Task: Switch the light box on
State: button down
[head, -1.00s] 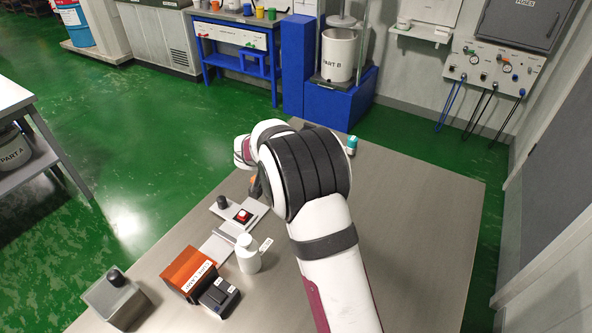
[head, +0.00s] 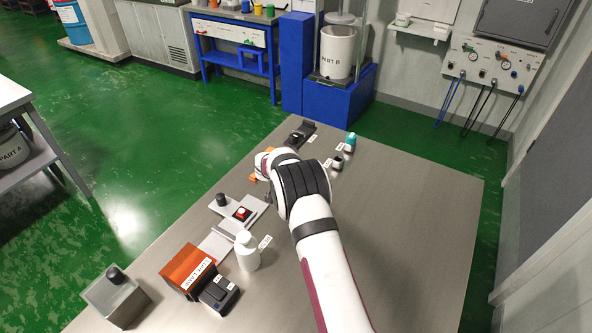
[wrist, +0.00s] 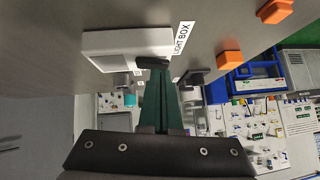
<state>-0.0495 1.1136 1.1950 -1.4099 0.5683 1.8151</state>
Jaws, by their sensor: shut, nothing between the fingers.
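The light box (wrist: 128,42) is a pale flat box in the wrist view, with a grey panel and a "LIGHT BOX" label (wrist: 182,37) beside its right end. I cannot make it out in the head view, where my arm covers that part of the bench. My gripper (wrist: 155,63) is shut and empty, with its dark green fingers together. The fingertips overlap the box's edge near the label in the wrist view; I cannot tell whether they touch it.
A plate with a red button (head: 242,213) and a black knob lies left of my arm. A white bottle (head: 247,251), an orange block (head: 188,270) and a metal box (head: 117,298) stand nearer. The bench's right side (head: 420,220) is clear.

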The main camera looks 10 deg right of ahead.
jog(key=shift+w+a+f, duration=0.1)
jog(key=shift+a+f, duration=0.05)
jog(key=shift+f, duration=0.15)
dwell(0.4)
jog(key=shift+s+d+r, duration=0.1)
jog(key=shift+s+d, duration=0.5)
jog(key=shift+d, duration=0.05)
